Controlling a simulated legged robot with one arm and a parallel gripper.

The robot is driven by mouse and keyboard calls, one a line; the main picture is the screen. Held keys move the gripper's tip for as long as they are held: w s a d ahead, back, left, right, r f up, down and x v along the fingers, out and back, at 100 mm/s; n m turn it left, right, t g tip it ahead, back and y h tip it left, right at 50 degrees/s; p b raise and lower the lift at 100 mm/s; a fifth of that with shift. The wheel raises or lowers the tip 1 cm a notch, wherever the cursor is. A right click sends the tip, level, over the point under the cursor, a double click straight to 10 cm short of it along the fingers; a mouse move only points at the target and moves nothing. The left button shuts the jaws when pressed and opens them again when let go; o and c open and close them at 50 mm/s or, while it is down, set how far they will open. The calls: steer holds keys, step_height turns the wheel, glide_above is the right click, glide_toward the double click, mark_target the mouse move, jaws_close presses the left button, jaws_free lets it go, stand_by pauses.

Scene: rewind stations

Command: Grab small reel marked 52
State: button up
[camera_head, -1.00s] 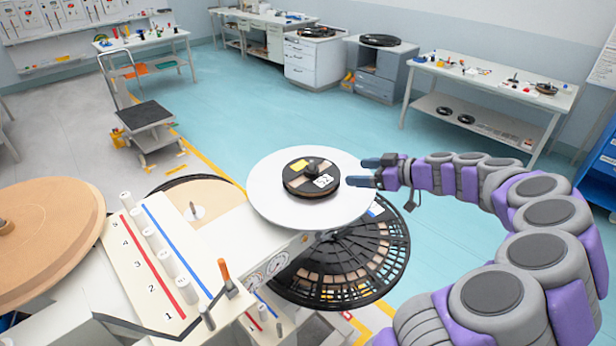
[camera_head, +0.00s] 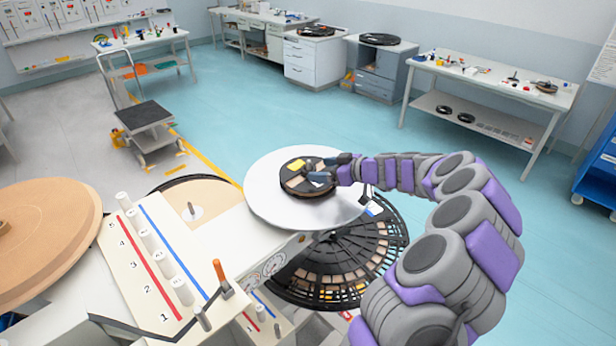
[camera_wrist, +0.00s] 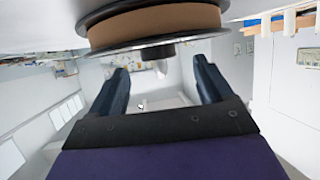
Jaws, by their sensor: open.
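The small reel (camera_head: 296,182) is black with a yellow patch and a pale label. It lies flat on a round white platter (camera_head: 262,205). My gripper (camera_head: 326,168) is at the reel's right side, with its fingers over or against the reel's top, partly covering the label, so the number cannot be read now. In the wrist view the reel (camera_wrist: 152,28) shows at the top edge, with black flanges and a brown winding. My gripper's two fingers (camera_wrist: 160,85) stand apart with nothing between them. Contact with the reel cannot be told.
A large black reel (camera_head: 345,265) sits below the platter. A panel with numbered white rollers (camera_head: 150,270) and an orange-tipped lever (camera_head: 219,272) stands to the left. A big brown disc (camera_head: 40,225) is at far left. The teal floor behind is open.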

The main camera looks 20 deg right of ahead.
mark_target(311, 169)
steer(key=shift+w+a+f, duration=0.1)
steer(key=shift+w+f, duration=0.25)
steer(key=shift+w, duration=0.25)
steer(key=shift+w+f, duration=0.35)
steer(key=shift+w, duration=0.25)
steer(key=shift+w+a, duration=0.4)
steer(key=shift+a, duration=0.5)
steer(key=shift+c, duration=1.2)
steer(key=shift+d, duration=0.4)
steer(key=c, duration=0.6)
steer(key=shift+a, duration=0.15)
steer(key=c, duration=0.6)
